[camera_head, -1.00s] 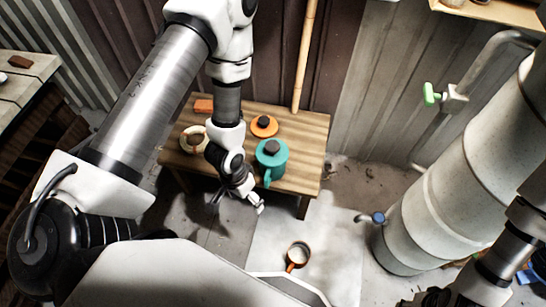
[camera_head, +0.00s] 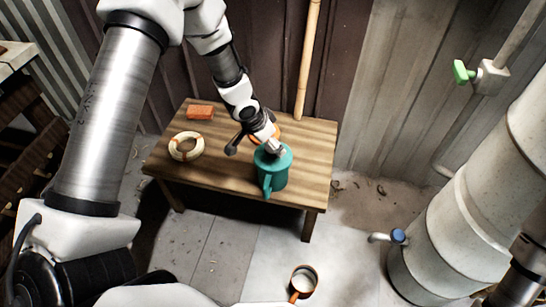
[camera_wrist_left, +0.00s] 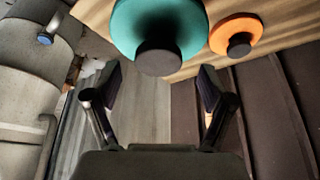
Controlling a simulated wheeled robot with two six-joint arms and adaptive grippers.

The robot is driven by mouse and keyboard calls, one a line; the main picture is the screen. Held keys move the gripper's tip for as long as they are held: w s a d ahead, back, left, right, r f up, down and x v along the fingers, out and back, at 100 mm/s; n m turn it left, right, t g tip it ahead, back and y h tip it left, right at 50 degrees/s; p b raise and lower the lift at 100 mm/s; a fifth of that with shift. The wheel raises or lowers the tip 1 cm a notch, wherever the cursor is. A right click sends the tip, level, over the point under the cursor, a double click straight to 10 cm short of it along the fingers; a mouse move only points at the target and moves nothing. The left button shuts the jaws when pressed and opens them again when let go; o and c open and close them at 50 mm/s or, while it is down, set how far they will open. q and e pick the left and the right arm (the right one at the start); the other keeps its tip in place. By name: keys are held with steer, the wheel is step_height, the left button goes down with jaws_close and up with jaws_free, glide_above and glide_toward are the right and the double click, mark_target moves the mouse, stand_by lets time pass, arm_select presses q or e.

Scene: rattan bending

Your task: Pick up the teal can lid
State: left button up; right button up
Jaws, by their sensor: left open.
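The teal can (camera_head: 274,177), with a handle at its front, stands upright on the wooden table. Its round teal lid (camera_head: 283,161) is on top; in the left wrist view the teal lid (camera_wrist_left: 190,22) shows a dark knob (camera_wrist_left: 158,57). My left gripper (camera_head: 256,146) is at the lid, its near finger covering part of it and the knob in the head view. In the left wrist view my left gripper (camera_wrist_left: 160,80) is open, with the knob close to the gap between its fingers and nothing held. My right gripper is out of view.
An orange lid (camera_wrist_left: 236,28) with a dark knob lies beside the can, mostly hidden by my gripper in the head view. A rattan coil (camera_head: 177,155) and an orange block (camera_head: 200,112) are on the table (camera_head: 220,180). An orange mug (camera_head: 303,281) is in front, below.

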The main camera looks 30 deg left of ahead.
arm_select(q)
steer(key=x, duration=0.3)
steer(key=shift+w+f, duration=0.1)
steer(key=shift+f, duration=0.2)
steer(key=shift+r, duration=0.1)
steer(key=shift+c, duration=0.3)
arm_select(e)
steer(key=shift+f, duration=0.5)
arm_select(q)
steer(key=shift+d, duration=0.1)
steer(key=c, duration=1.3)
